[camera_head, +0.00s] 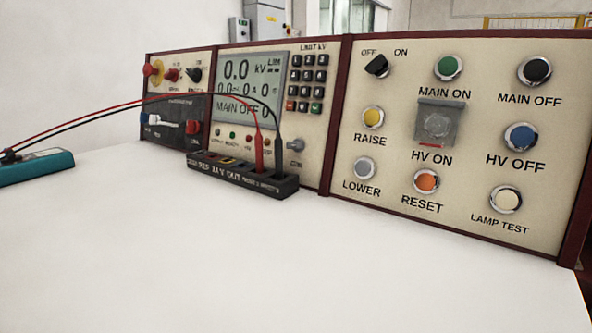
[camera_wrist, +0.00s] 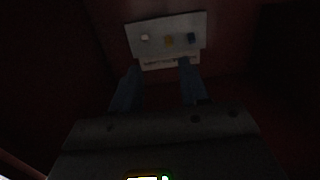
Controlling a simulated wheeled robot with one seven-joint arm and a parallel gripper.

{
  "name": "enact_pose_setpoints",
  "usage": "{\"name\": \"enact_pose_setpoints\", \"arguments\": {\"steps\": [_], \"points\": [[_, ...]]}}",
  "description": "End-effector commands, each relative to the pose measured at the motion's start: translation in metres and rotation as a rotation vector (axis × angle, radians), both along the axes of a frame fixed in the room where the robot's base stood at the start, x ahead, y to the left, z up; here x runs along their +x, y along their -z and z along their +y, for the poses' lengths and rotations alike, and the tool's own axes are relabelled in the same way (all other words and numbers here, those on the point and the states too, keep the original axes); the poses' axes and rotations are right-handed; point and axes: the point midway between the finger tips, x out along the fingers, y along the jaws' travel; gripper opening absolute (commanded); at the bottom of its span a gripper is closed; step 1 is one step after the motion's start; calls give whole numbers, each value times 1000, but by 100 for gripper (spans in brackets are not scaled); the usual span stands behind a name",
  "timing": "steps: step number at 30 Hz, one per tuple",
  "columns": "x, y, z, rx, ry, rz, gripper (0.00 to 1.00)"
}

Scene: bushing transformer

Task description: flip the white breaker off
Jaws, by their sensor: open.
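In the head view, a small white part that looks like the white breaker (camera_head: 165,126) sits on the dark lower strip of the left panel, between a blue part (camera_head: 144,118) and a red one (camera_head: 193,128). It is too small to tell its lever position. My gripper (camera_wrist: 158,66) shows only in the wrist view, with its two fingers apart and nothing between them. Beyond the fingertips is a pale plate (camera_wrist: 190,22) with a small white part (camera_wrist: 145,37), a yellow one (camera_wrist: 168,41) and a dark blue one (camera_wrist: 191,38). The wrist view is very dark.
The middle panel has a display (camera_head: 250,85) reading 0.0 kV and MAIN OFF, and a keypad. A black socket box (camera_head: 240,178) with red and black leads stands before it. A teal device (camera_head: 38,167) lies at left. The right panel (camera_head: 470,130) holds several buttons. The white tabletop is otherwise clear.

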Motion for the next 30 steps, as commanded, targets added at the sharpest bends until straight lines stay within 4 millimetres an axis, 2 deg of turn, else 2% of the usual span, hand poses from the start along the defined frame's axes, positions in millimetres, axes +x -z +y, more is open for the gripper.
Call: {"name": "enact_pose_setpoints", "arguments": {"steps": [8, 14, 17, 22, 26, 30], "points": [[-33, 38, -16, 10, -30, 96, 45], [-74, 75, -31, 23, -78, 197, 45], [-106, 97, -40, 35, -116, 261, 45], [-180, 132, -53, 61, -213, 377, 45], [-237, 143, -56, 85, -299, 438, 45], [-298, 141, -55, 106, -391, 474, 45]]}}
